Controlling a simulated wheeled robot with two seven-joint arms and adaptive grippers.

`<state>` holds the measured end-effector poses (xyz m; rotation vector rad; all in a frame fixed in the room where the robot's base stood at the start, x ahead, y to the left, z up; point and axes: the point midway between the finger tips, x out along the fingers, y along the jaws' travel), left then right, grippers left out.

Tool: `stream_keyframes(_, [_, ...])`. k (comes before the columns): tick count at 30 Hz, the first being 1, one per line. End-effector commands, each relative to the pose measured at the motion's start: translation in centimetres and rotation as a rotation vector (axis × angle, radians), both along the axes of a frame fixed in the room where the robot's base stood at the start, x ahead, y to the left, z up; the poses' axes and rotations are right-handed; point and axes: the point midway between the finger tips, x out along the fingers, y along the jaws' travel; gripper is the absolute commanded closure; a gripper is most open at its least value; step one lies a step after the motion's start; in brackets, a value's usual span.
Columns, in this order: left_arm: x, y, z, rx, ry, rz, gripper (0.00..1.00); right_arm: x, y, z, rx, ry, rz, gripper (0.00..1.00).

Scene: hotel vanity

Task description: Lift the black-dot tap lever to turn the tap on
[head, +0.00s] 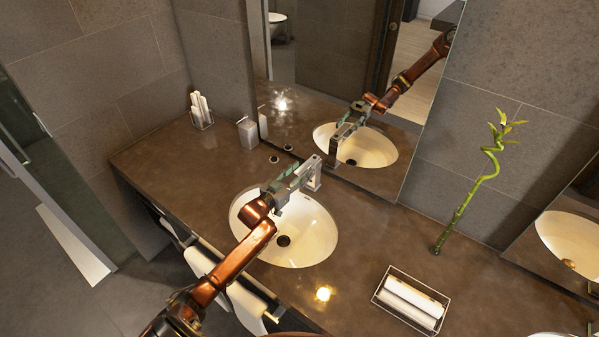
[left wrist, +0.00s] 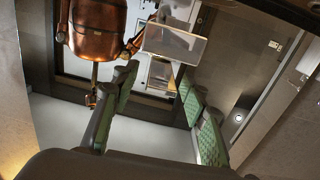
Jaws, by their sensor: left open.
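The chrome tap (head: 314,178) stands at the back edge of the round white basin (head: 318,238), close to the mirror. Its flat top part lies beside my gripper's fingers, and I cannot make out a black dot on it. My left gripper (head: 293,178) is over the back of the basin at the tap, its fingers pointing toward the mirror. In the left wrist view its green-padded fingers (left wrist: 160,110) are apart, with nothing held between them. A grey block-like part of the tap (left wrist: 176,43) shows ahead of them. I cannot tell whether they touch. My right gripper is not in view.
The mirror (head: 325,60) rises close behind the tap and reflects my arm. A soap dispenser (head: 247,133) and a holder with white rolls (head: 202,112) stand at the left. A wire towel tray (head: 411,300) and a bamboo stem (head: 462,208) are at the right.

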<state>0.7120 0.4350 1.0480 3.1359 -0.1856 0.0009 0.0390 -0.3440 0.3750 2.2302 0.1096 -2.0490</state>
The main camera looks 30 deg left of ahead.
Motion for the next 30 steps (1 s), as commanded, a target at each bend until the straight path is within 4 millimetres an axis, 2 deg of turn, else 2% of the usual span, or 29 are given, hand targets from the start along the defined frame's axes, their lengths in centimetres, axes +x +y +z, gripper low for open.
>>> stream_keyframes(4, [-0.11,0.18,-0.04,0.0,0.0,0.002,0.6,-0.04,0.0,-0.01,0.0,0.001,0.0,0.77])
stream_keyframes(21, [-0.13,0.19,-0.05,0.0,0.001,0.002,0.99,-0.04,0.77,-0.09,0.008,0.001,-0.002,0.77])
stream_keyframes(30, [-0.14,0.19,-0.06,0.0,0.001,0.002,1.0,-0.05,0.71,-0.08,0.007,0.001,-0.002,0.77])
